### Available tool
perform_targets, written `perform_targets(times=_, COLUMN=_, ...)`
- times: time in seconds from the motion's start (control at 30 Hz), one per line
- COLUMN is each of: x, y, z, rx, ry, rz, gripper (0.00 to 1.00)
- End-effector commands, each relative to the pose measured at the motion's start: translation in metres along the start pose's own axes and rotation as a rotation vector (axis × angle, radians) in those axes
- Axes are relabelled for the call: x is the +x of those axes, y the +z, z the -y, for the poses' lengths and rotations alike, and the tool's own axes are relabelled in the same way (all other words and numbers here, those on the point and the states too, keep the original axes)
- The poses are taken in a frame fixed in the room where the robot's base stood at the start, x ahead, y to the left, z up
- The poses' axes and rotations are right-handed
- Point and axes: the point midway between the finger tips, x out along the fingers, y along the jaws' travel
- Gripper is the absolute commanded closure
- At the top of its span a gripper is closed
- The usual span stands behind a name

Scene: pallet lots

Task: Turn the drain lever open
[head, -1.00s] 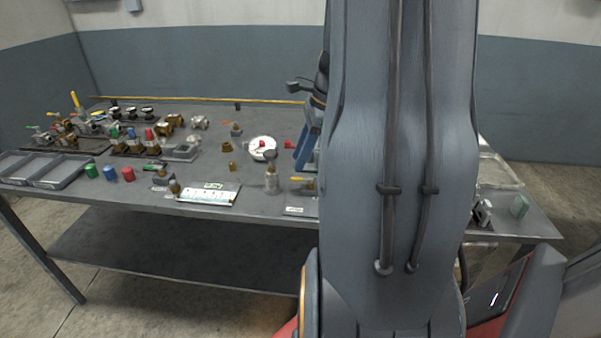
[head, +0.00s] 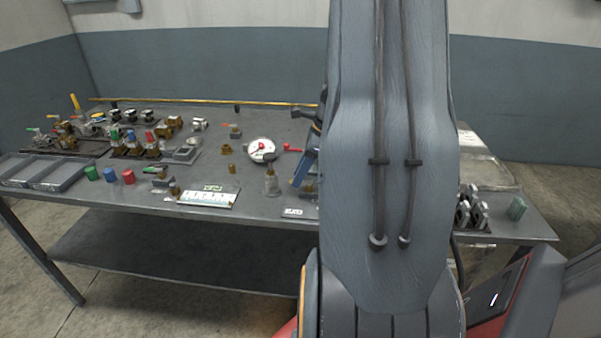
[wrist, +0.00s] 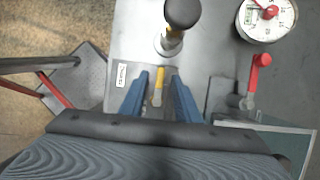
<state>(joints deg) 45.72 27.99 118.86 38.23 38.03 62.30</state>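A yellow-handled lever (wrist: 158,86) shows in the wrist view, between the blue fingers of my gripper (wrist: 160,92). The fingers are open with a gap on both sides of the lever; I see no clear contact. A small white label (wrist: 121,74) lies left of it, its text too small to read, so I cannot confirm this is the drain lever. In the head view my gripper's blue fingers (head: 304,166) are low over the table, partly behind my arm. The yellow handle is hidden there. A red lever (wrist: 258,76) stands to the right in the wrist view.
A dark round-topped post (wrist: 182,14) stands just beyond the lever. A white dial gauge (wrist: 268,16) is at upper right. The table (head: 260,122) holds several valves and caps at left, grey trays (head: 45,172), and a white panel (head: 208,197).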

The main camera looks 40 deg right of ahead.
Motion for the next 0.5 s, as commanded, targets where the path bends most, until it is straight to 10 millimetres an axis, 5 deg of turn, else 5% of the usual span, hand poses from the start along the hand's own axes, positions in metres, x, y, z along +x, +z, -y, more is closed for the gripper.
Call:
perform_targets(times=0.17, x=0.0, y=0.0, z=-0.0001, rx=0.0, ry=0.0, rz=0.0, gripper=0.72)
perform_targets(times=0.33, x=-0.0001, y=-0.0001, z=-0.0001, rx=0.0, ry=0.0, rz=0.0, gripper=1.0)
perform_targets(times=0.5, x=-0.0002, y=-0.0001, z=-0.0003, rx=-0.001, ry=0.001, rz=0.0, gripper=1.0)
